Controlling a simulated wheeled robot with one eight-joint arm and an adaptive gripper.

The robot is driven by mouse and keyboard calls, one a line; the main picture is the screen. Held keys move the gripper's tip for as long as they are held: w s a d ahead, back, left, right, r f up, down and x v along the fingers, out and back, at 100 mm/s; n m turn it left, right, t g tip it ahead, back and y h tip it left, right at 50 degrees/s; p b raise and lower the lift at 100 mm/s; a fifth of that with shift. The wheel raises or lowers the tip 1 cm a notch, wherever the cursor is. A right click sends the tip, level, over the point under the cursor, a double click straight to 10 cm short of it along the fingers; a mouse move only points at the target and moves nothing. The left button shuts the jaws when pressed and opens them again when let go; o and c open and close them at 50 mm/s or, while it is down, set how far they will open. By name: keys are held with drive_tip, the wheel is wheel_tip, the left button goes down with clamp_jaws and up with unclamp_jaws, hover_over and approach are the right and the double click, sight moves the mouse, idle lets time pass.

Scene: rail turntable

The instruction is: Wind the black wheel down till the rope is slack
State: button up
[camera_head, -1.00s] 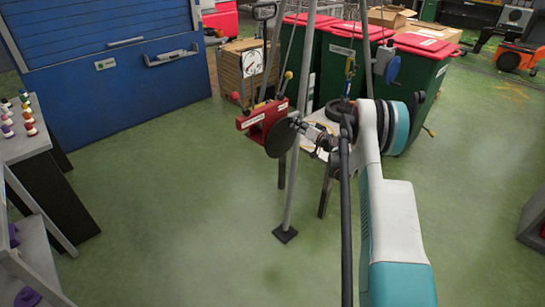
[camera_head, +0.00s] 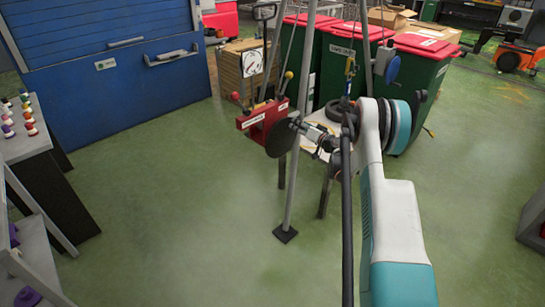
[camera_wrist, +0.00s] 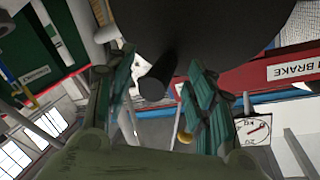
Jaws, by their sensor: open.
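The black wheel (camera_head: 279,138) is mounted on the red winch housing (camera_head: 260,117) on the tripod's front leg. In the wrist view the wheel (camera_wrist: 205,25) fills the top, and its dark handle (camera_wrist: 156,82) sticks out towards me. My gripper (camera_head: 298,125) is at the wheel's right side. In the wrist view its green fingers (camera_wrist: 155,105) stand apart on either side of the handle; I cannot tell whether either touches it. A thin rope (camera_head: 353,32) runs down to a hook above a pale stand; its tension is hard to judge.
A blue wheel (camera_head: 391,67) sits on the tripod's right leg. Dark rings (camera_head: 336,108) lie on the stand under the hook. A round dial (camera_head: 252,62) stands behind the winch. Green bins (camera_head: 420,85) stand behind. The green floor (camera_head: 180,200) at front left is clear.

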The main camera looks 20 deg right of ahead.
drive_tip(key=s+d, duration=0.2)
drive_tip(key=s, duration=0.4)
drive_tip(key=shift+s+d, duration=0.25)
drive_tip(key=shift+s, duration=0.15)
idle(0.5)
